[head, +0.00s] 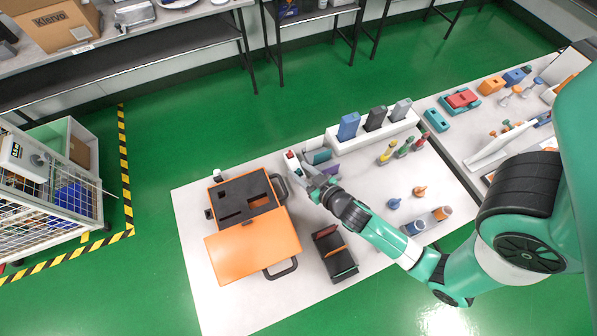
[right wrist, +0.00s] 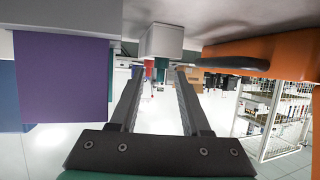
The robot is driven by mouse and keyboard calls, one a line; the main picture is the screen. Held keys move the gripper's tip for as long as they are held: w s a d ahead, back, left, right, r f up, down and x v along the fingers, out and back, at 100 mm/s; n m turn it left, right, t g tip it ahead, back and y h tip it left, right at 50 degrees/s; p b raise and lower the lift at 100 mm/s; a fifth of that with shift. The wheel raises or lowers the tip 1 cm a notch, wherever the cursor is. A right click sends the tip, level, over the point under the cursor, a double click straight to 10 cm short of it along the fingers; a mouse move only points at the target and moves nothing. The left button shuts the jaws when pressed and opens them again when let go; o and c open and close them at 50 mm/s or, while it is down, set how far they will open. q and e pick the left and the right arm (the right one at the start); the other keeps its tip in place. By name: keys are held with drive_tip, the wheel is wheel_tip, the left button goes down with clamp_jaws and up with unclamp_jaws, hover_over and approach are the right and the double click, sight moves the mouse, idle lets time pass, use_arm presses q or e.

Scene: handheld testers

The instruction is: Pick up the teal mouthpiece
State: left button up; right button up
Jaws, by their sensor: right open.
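A small white block (head: 292,164) with a red piece (head: 290,154) on it stands by the orange case's far corner. The right wrist view is upside down; there the white block (right wrist: 162,40) carries a red piece (right wrist: 148,70) and a teal piece (right wrist: 161,70), likely the teal mouthpiece. My right gripper (head: 309,175) is low over the table and points at the block. Its jaws (right wrist: 158,77) are open and empty, with the pieces beyond and between the tips. In the head view I cannot make out the teal piece. My left gripper is out of view.
The open orange case (head: 255,245) lies left of my right gripper. A purple block (right wrist: 62,77) stands close on its other side, with a grey-teal block (head: 318,156) behind. A black tray (head: 334,262) lies nearer. Free table shows right of the tray.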

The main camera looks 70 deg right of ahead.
clamp_jaws()
idle(0.4)
